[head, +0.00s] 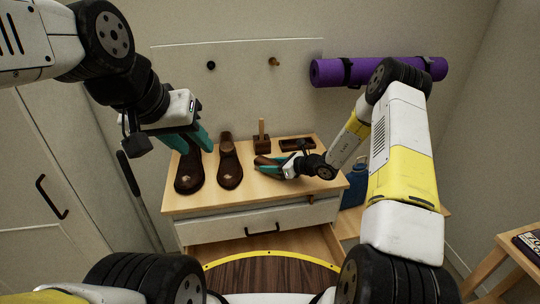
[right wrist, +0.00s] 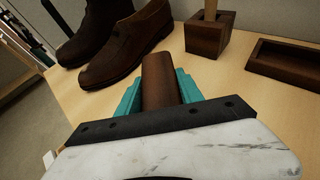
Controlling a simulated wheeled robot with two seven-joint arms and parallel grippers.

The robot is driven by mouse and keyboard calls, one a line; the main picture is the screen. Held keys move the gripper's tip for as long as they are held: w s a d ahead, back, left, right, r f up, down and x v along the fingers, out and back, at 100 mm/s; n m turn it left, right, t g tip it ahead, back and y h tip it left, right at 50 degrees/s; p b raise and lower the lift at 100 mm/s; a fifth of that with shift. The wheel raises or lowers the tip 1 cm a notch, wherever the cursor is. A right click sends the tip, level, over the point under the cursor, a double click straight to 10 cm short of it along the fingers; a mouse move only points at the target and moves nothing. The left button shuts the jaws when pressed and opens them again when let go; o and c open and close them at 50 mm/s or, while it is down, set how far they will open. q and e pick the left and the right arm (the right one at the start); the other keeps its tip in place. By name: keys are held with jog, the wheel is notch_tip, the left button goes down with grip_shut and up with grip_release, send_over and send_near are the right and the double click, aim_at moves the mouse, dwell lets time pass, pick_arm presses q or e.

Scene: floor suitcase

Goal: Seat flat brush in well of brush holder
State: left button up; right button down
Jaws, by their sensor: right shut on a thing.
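The flat brush, a brown block (right wrist: 158,82), is between the teal fingers of my right gripper (right wrist: 160,92). In the head view my right gripper (head: 264,167) is shut on it over the cabinet top's front right part. A brown rectangular tray with a shallow empty well (right wrist: 285,65) lies at the right; it also shows in the head view (head: 297,144). Left of it stands a brown block with an upright pale stick (right wrist: 207,42), also in the head view (head: 261,145). I cannot tell which is the brush holder. My left gripper (head: 190,140) is open and empty above the left shoe.
Two brown shoes stand on the cabinet top (head: 212,203), a left one (head: 189,174) and a right one (head: 229,163). A pegboard and a purple rolled mat (head: 335,72) are on the wall behind. A blue container (head: 354,190) stands right of the cabinet.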

jog(key=shift+f, duration=0.2)
jog(key=c, duration=1)
grip_release()
jog(key=shift+c, duration=0.2)
jog(key=shift+o, duration=1.4)
jog(key=shift+r, duration=0.1)
